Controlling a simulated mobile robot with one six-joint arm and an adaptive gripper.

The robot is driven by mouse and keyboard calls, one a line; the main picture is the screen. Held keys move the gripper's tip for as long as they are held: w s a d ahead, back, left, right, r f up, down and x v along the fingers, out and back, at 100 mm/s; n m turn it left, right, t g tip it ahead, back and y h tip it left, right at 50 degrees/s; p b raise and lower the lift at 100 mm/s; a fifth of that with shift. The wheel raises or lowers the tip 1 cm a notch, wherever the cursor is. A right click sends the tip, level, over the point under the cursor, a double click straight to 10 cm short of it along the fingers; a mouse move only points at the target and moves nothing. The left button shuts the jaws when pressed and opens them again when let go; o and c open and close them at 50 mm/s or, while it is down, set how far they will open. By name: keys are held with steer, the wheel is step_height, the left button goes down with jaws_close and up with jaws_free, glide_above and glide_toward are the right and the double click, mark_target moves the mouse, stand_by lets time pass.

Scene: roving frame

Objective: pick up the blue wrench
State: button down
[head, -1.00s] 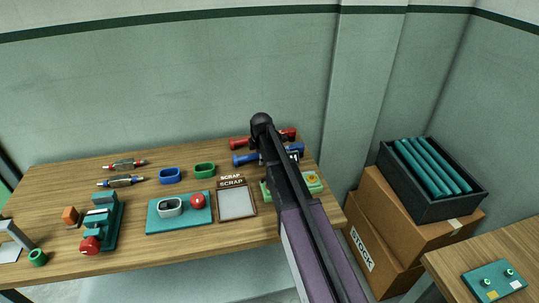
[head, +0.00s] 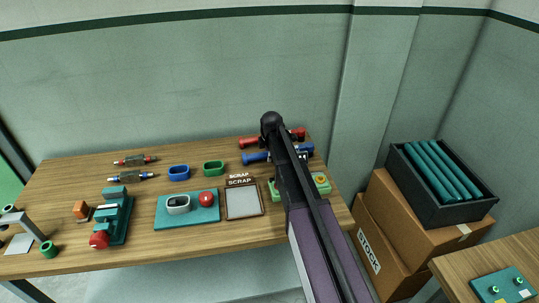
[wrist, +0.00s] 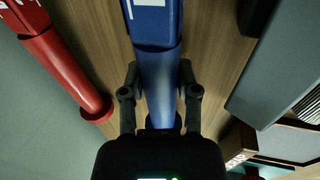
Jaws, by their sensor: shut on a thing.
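The blue wrench (head: 257,156) lies at the back right of the wooden bench, partly hidden behind my arm in the head view. In the wrist view the blue wrench (wrist: 157,60) runs up the middle of the picture, and its handle is between the two fingers. My gripper (wrist: 160,95) is shut on this handle, one finger on each side. In the head view the gripper itself is hidden behind my arm. I cannot tell whether the wrench is clear of the bench top.
A red wrench (wrist: 60,60) lies beside the blue one, towards the wall. Cardboard boxes (head: 395,215) and a dark crate (head: 440,211) stand right of the bench.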

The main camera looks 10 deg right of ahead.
steer(key=shift+r+p, duration=4.65)
steer(key=shift+r, duration=0.2)
steer(key=shift+a, duration=0.1)
